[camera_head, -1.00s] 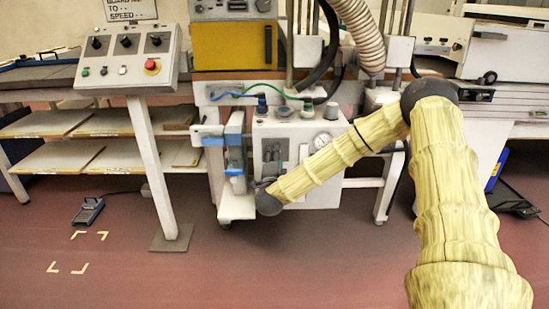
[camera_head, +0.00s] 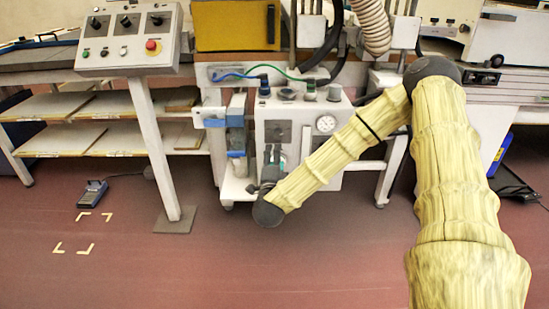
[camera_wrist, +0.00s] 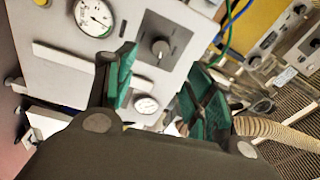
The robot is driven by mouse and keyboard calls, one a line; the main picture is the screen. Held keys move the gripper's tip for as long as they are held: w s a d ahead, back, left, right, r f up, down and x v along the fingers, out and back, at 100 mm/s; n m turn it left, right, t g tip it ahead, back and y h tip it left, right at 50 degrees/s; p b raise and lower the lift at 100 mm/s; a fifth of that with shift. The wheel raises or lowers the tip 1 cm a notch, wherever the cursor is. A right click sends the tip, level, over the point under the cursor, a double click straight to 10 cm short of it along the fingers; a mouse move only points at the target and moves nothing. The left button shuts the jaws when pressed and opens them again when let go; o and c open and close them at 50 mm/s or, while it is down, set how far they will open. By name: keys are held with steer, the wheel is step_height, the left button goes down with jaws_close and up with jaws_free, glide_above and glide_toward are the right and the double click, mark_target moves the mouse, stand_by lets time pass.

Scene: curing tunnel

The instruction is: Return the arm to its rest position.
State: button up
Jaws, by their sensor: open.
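My arm, in a yellow sleeve, reaches from the lower right of the head view and bends down to the left at a dark elbow. My gripper (camera_head: 272,168) is small and partly hidden behind the dark wrist joint in the head view, in front of the grey gauge box (camera_head: 331,163). In the wrist view my gripper (camera_wrist: 160,95) shows two green-padded fingers spread apart, with nothing between them. The grey panel (camera_wrist: 60,55) with a dial gauge (camera_wrist: 94,18) and a black knob (camera_wrist: 160,48) lies beyond the fingers.
A control console (camera_head: 130,40) on a post (camera_head: 155,150) stands left. A blue clamp-like part (camera_head: 236,140) is close to the left of my gripper. A corrugated hose (camera_head: 374,25) hangs above. The front floor is clear.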

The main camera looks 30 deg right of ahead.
stand_by(0.3)
steer(key=s+a+f+n+g+y, duration=0.1)
steer(key=s+a+f+n+y, duration=0.25)
steer(key=a+f, duration=0.3)
steer(key=s+a+f+n+g+y, duration=0.1)
steer(key=s+a+f+n+y, duration=0.15)
steer(key=a+f+n, duration=0.4)
steer(key=s+a+f+n+g+y, duration=0.1)
steer(key=s+a+f+n+y, duration=0.2)
steer(key=f, duration=0.6)
steer(key=s+a+f+n+g+y, duration=0.1)
steer(key=s+a+f+n+g, duration=0.25)
steer(key=s+f, duration=0.5)
steer(key=s+a+f+n+g+y, duration=0.25)
steer(key=s+f+g, duration=0.2)
steer(key=s, duration=0.75)
steer(key=s+d+f+n+g+h, duration=0.15)
steer(key=s+n+g, duration=0.25)
steer(key=s, duration=1)
step_height(320, 180, up, 23)
steer(key=p, duration=2.3)
steer(key=shift+a+p, duration=0.15)
steer(key=shift+p, duration=0.25)
